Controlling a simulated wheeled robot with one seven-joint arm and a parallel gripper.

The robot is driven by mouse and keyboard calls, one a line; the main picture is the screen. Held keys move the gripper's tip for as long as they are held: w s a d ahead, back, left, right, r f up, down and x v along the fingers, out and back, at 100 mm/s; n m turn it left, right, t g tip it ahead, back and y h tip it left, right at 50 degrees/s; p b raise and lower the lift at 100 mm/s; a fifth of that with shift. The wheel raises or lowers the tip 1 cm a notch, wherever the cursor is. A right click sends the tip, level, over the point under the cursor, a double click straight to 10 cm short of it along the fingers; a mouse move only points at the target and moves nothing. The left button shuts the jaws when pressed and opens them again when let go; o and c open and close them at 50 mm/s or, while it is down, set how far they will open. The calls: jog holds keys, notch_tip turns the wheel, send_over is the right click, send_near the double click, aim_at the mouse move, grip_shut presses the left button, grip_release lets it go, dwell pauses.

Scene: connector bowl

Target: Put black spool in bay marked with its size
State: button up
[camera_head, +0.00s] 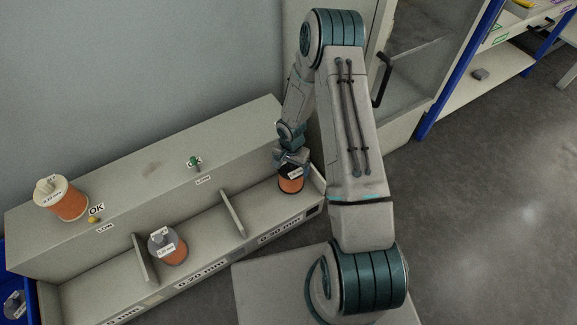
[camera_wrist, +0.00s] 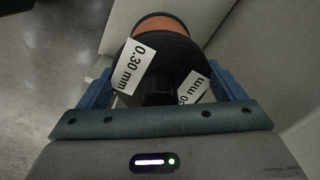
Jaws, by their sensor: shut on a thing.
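The black spool (camera_head: 291,184) with copper-coloured wire is at the right bay of the grey bench, whose front is marked 0.30 mm (camera_head: 281,230). In the wrist view the spool's black flange (camera_wrist: 168,58) carries a white label reading 0.30 mm (camera_wrist: 133,66). My gripper (camera_head: 291,162) comes down from above and is shut on the spool's black hub. The spool looks upright; I cannot tell whether its base touches the bay floor.
A divider (camera_head: 233,213) separates this bay from the middle bay, marked 0.20 mm, which holds a grey spool (camera_head: 167,248). A cream spool (camera_head: 64,198) stands on the upper ledge at left. Another grey spool (camera_head: 14,303) sits in a blue bin. A cabinet stands behind right.

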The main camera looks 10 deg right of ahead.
jog(key=shift+w+f+b, duration=0.1)
jog(key=shift+f+b, duration=0.6)
jog(key=shift+f, duration=1.55)
jog(key=o, duration=1.8)
notch_tip(320, 180, up, 12)
jog(key=p, duration=0.4)
jog(key=shift+r, duration=0.2)
jog(key=s+d+r+n+h, duration=0.1)
jog(key=s+r+n, duration=0.15)
jog(key=r, duration=0.75)
jog(key=s+d+r+n, duration=0.1)
jog(key=s+r, duration=0.2)
jog(key=r, duration=0.6)
jog(key=s+a+r+n+t+y, duration=0.1)
jog(key=s+r+n, duration=0.3)
jog(key=s+r, duration=0.9)
jog(key=shift+s+a+r, duration=0.25)
jog(key=shift+s+a, duration=0.3)
jog(key=shift+s, duration=0.9)
